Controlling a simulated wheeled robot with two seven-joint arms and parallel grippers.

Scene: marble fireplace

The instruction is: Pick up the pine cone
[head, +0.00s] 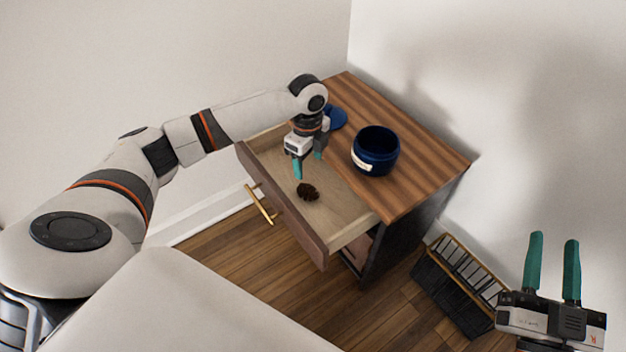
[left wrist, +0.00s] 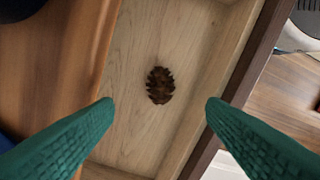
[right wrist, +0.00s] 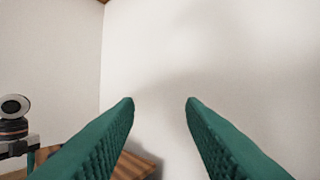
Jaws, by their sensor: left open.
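A dark brown pine cone (head: 308,192) lies on the pale wooden floor of the open drawer (head: 352,226). In the left wrist view the pine cone (left wrist: 160,85) shows between and beyond the two fingertips, clear of both. My left gripper (head: 308,168) points down over the drawer, just above and behind the pine cone, open and empty. My right gripper (head: 553,240) is raised at the lower right, away from the cabinet. Its green fingers (right wrist: 160,103) are apart with nothing between them.
The drawer sticks out of a wooden-topped cabinet (head: 425,165). A dark blue jar (head: 376,150) stands on top, with a blue round object (head: 336,118) behind my left gripper. A brass handle (head: 260,204) is on the drawer front. A dark rack (head: 458,286) stands on the floor by the wall.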

